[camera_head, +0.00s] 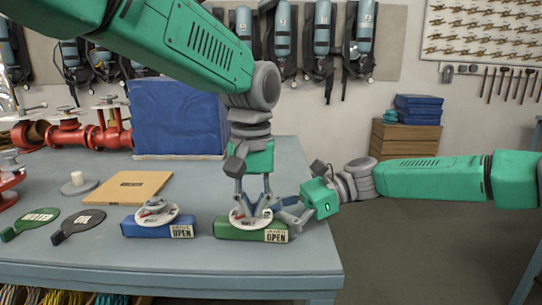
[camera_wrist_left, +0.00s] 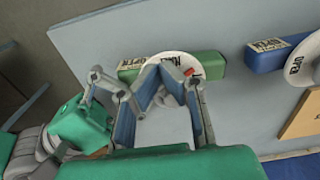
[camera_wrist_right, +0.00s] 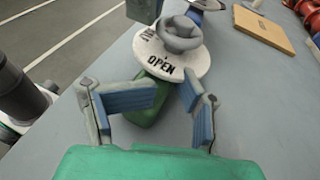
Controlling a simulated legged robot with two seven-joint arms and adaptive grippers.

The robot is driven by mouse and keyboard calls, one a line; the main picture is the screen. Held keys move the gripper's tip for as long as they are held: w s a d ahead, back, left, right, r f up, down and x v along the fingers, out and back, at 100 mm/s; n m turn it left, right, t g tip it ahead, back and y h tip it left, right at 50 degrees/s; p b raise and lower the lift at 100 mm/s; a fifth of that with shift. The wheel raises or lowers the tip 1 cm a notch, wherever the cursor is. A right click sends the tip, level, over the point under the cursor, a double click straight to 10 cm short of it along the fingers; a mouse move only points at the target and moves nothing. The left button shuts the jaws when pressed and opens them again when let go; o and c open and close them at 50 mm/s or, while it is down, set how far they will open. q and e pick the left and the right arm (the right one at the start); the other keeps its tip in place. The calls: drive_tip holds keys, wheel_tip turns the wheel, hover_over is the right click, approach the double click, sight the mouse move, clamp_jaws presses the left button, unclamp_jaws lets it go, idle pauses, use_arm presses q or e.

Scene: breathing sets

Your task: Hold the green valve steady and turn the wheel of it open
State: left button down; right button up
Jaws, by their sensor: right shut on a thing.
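The green valve (camera_head: 226,230) is a green block with a white round plate and a grey wheel on top, lying near the table's front right. My left gripper (camera_head: 254,212) points down over the wheel, its fingers apart on either side of the hub; whether they touch it is unclear. In the left wrist view the white plate (camera_wrist_left: 165,60) shows between and beyond the fingers. My right gripper (camera_head: 287,219) comes in from the right and is shut on the end of the green block. The right wrist view shows the wheel (camera_wrist_right: 180,35) and "OPEN" lettering beyond its fingers.
A blue valve (camera_head: 140,227) lies just left of the green one. Two paddles (camera_head: 75,228), a wooden board (camera_head: 128,187), red pipework (camera_head: 65,137) and a blue case (camera_head: 178,118) are also on the table (camera_head: 200,270). The table's right edge is close by.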

use_arm(q)
drive_tip(key=shift+w+d, duration=0.15)
drive_tip(key=shift+d, duration=0.2)
idle(0.3)
drive_tip(key=shift+s+d, duration=0.2)
drive_tip(key=shift+s, duration=0.1)
drive_tip(key=shift+s+r, duration=0.1)
drive_tip(key=shift+r, duration=2.8)
drive_tip(key=shift+a+f, duration=0.6)
drive_tip(key=shift+f, duration=0.4)
drive_tip(key=shift+a+f, duration=0.6)
drive_tip(key=shift+f, duration=0.4)
drive_tip(key=shift+a+f, duration=0.6)
drive_tip(key=shift+f, duration=0.4)
drive_tip(key=shift+w, duration=0.2)
drive_tip(key=shift+d, duration=0.25)
